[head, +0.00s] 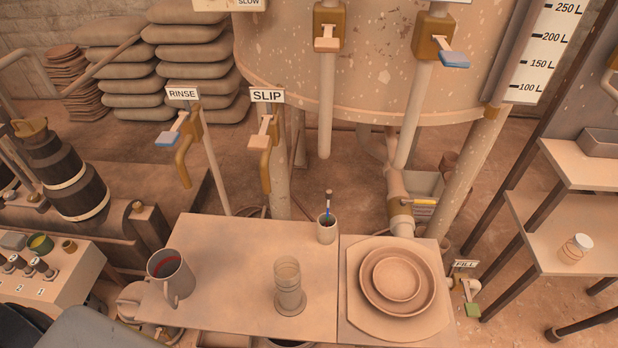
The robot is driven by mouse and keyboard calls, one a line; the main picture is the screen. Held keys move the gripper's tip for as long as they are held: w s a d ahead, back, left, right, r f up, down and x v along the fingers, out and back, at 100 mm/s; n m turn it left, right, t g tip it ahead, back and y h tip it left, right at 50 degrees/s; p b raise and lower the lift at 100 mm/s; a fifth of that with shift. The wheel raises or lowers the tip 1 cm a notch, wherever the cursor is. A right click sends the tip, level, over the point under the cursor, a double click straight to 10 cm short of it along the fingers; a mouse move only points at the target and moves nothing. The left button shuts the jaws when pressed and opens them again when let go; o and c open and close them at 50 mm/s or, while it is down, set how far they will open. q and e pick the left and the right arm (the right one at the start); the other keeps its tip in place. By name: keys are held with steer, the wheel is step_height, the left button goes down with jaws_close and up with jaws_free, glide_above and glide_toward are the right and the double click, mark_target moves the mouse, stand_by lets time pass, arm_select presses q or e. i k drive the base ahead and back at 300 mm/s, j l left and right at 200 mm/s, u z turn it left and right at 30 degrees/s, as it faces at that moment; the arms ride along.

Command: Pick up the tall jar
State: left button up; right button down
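The tall jar (289,290) appears to be the narrow, upright, see-through vessel near the front middle of the table (222,250). It has a wider foot and ring-like bands, and it stands apart from the other things. Neither of my grippers shows in the head view, so nothing is seen touching the jar.
A mug (170,278) with something reddish inside stands left of the jar. A small cup (327,231) holding a brush stands behind. Stacked round dishes (397,278) sit on a board at right. Taps labelled RINSE and SLIP (267,96) hang behind the table.

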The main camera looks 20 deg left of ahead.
mark_target(291, 299)
steer(key=u, duration=0.8)
